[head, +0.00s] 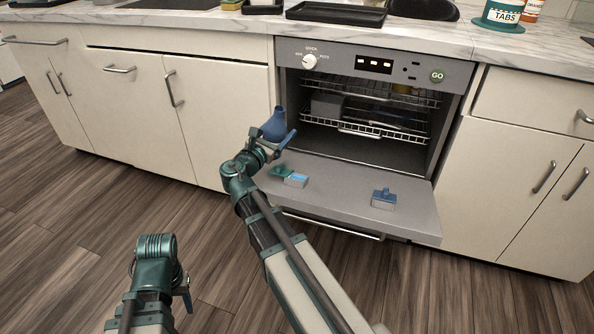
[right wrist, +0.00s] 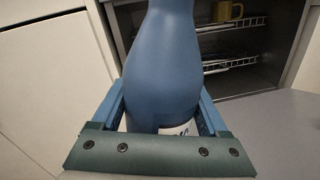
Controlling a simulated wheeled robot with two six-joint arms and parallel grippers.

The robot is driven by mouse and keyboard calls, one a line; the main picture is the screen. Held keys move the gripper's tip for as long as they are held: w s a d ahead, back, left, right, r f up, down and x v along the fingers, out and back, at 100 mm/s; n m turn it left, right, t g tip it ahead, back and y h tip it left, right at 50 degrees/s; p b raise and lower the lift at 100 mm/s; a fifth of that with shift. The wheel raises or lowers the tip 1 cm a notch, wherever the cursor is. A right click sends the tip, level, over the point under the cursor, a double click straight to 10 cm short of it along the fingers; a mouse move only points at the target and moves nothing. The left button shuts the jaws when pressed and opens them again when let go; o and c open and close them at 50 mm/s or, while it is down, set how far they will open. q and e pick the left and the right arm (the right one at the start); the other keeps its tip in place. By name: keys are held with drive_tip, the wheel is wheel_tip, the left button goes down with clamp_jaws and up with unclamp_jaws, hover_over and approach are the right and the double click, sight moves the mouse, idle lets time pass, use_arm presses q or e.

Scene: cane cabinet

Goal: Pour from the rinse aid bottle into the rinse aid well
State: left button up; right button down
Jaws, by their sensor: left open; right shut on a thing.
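The blue rinse aid bottle (head: 275,125) is in my right gripper (head: 272,141), left of the open dishwasher door, with its narrow neck upward. In the right wrist view the blue fingers stand on both sides of the bottle (right wrist: 161,60); part of a white label shows low on it. Two small fittings are on the door's inner face: one with a green flap and light-blue part (head: 296,180), one grey with a blue top (head: 384,197). I cannot tell which is the rinse aid well. My left gripper (head: 185,293) is open and empty over the floor at lower left.
The dishwasher door (head: 340,190) is folded down. Wire racks (head: 385,125) inside hold a yellow mug (right wrist: 226,11) and other items. White cabinets flank the dishwasher. The countertop above holds black trays (head: 337,14) and a green tabs tub (head: 503,13). The floor in front is clear.

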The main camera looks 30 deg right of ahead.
drive_tip(key=shift+w+f+n, duration=0.1)
drive_tip(key=shift+f+n, duration=0.2)
drive_tip(key=shift+n, duration=1)
